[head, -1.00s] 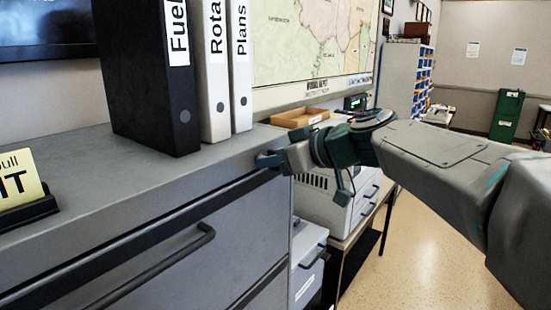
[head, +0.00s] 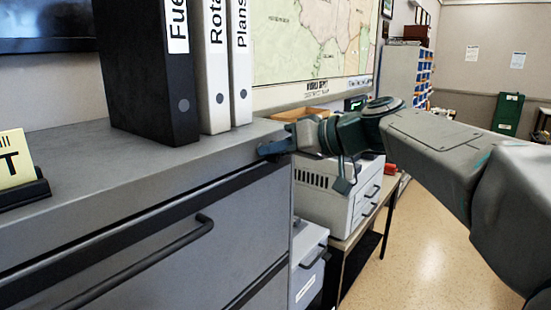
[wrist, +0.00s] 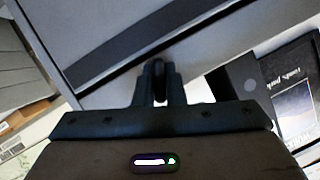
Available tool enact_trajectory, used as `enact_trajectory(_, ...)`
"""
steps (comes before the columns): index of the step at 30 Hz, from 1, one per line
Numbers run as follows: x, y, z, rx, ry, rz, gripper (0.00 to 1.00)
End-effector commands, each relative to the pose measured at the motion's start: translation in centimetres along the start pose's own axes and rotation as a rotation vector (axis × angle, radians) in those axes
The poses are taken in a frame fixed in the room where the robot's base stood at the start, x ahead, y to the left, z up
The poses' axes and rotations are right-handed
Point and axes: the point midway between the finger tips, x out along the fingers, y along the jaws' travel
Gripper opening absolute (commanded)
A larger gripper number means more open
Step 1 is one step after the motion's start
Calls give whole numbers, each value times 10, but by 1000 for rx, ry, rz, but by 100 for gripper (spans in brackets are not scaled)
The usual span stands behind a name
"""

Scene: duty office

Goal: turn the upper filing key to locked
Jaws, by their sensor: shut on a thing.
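The grey filing cabinet (head: 180,235) fills the lower left of the head view, with a dark band under its top and a bar handle on its drawer. My gripper (head: 274,149) is at the upper right corner of the cabinet front, at the height of the dark band. In the wrist view, my gripper (wrist: 159,88) is shut on a small dark key (wrist: 158,70) that shows between the fingertips in front of the cabinet face. The fingers hide most of the key, and I cannot read its turn angle or any lock marking.
Upright binders (head: 150,75) and a yellow card in a black stand (head: 18,170) are on the cabinet top. A white printer-like machine (head: 335,195) stands on a low table right of the cabinet. The floor (head: 430,240) at the right is clear.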

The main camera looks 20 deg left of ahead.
Motion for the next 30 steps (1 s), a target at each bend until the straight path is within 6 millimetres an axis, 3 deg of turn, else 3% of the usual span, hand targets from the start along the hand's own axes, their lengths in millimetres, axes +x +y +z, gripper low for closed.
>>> enact_trajectory(30,1,5,2,865,2,-358,0)
